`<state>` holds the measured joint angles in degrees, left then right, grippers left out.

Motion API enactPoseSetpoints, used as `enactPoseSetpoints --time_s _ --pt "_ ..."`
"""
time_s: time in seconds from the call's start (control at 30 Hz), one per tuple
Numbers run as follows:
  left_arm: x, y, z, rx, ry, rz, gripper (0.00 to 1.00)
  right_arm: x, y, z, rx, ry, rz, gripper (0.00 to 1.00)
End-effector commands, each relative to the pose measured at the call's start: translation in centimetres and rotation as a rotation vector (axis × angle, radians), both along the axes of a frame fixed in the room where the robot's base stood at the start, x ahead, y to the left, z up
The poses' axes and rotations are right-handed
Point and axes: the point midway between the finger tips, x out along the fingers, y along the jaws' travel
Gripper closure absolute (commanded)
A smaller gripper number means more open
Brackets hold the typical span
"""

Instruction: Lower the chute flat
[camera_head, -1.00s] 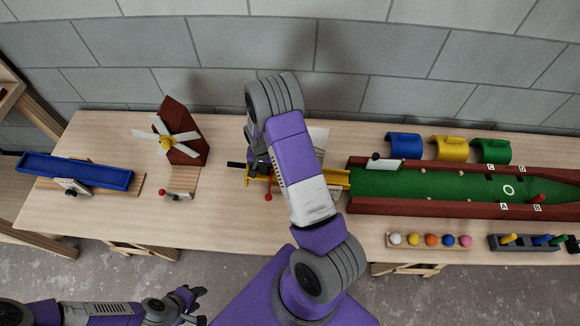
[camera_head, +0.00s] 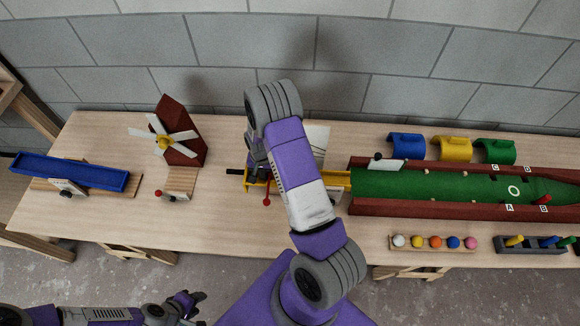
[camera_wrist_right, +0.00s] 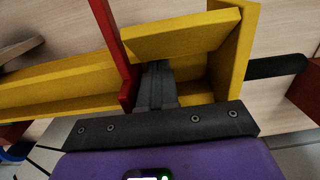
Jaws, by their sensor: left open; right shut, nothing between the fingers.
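The yellow chute (camera_head: 336,180) is at the middle of the bench, partly hidden behind my right arm. A black handle (camera_head: 235,171) sticks out at its left end and a red lever (camera_head: 267,200) hangs at its front. In the right wrist view, my right gripper (camera_wrist_right: 157,75) is shut and empty. Its fingers reach between the chute's yellow walls (camera_wrist_right: 60,85), close beside a red bar (camera_wrist_right: 113,45) and below a slanted yellow plate (camera_wrist_right: 185,35). I cannot tell whether they touch. My left gripper (camera_head: 190,303) is open and empty, in front of the bench at lower left.
A blue trough (camera_head: 70,171) on a pivot stand and a windmill (camera_head: 178,135) are to the left. A green lane (camera_head: 440,187) with red walls lies to the right. Colored balls (camera_head: 435,242) and pegs stand in front of it, colored arches (camera_head: 455,149) behind.

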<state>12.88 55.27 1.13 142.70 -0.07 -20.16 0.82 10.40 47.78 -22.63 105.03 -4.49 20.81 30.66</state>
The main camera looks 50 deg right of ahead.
Motion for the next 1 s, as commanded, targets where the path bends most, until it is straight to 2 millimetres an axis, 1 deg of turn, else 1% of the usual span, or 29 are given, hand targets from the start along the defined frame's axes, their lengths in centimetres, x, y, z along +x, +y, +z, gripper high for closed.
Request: enactPoseSetpoints --time_s 0.17,1.0 --pt "0.0 0.0 0.7 0.000 0.000 0.000 0.57 0.0 0.0 0.9 0.000 0.000 0.000 1.00" --pt "0.0 0.0 6.9 0.000 0.000 0.000 0.57 0.0 0.0 9.4 -0.001 -0.001 0.001 1.00"
